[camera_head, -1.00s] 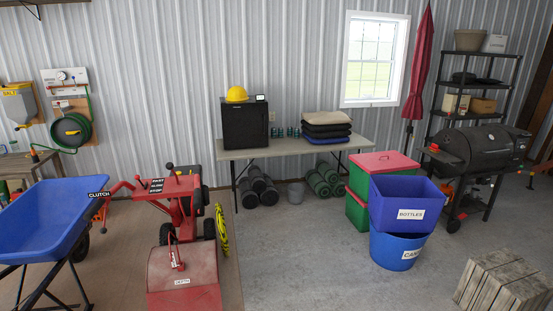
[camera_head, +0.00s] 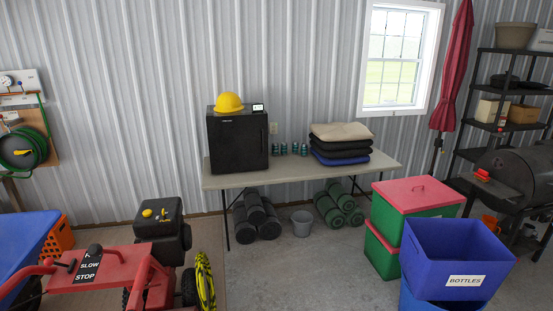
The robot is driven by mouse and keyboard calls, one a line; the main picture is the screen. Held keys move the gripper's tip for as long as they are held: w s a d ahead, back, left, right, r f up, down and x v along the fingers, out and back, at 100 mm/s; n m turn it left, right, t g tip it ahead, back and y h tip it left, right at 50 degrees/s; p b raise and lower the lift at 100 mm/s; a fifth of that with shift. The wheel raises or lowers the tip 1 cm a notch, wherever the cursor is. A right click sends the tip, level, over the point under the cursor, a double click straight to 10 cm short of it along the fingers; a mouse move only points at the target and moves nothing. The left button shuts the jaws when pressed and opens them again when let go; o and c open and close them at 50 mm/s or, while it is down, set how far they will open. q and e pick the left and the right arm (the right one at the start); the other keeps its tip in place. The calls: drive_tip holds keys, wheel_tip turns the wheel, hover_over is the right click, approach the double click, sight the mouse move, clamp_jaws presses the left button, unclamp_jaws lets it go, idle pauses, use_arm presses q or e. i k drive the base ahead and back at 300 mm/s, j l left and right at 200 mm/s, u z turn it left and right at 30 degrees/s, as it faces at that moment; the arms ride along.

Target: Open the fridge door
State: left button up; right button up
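A small black fridge (camera_head: 238,142) stands on the left end of a long folding table (camera_head: 300,169) against the corrugated wall. Its door is shut, and its front faces me. A yellow hard hat (camera_head: 229,102) and a small display (camera_head: 258,107) sit on top of it. Neither of my grippers is in view.
A red tiller (camera_head: 110,275) with a black engine (camera_head: 160,228) stands at the front left. Red and green bins (camera_head: 412,207) and a blue bottles bin (camera_head: 457,255) are at the right. Cans and folded blankets (camera_head: 340,143) share the table. Open floor (camera_head: 310,275) lies in front of it.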

sight(237, 143)
drive_tip(key=i, duration=2.2)
drive_tip(key=i+j, duration=0.1)
drive_tip(key=i, duration=2.1)
drive_tip(key=l+z, duration=0.05)
drive_tip(key=l, duration=0.05)
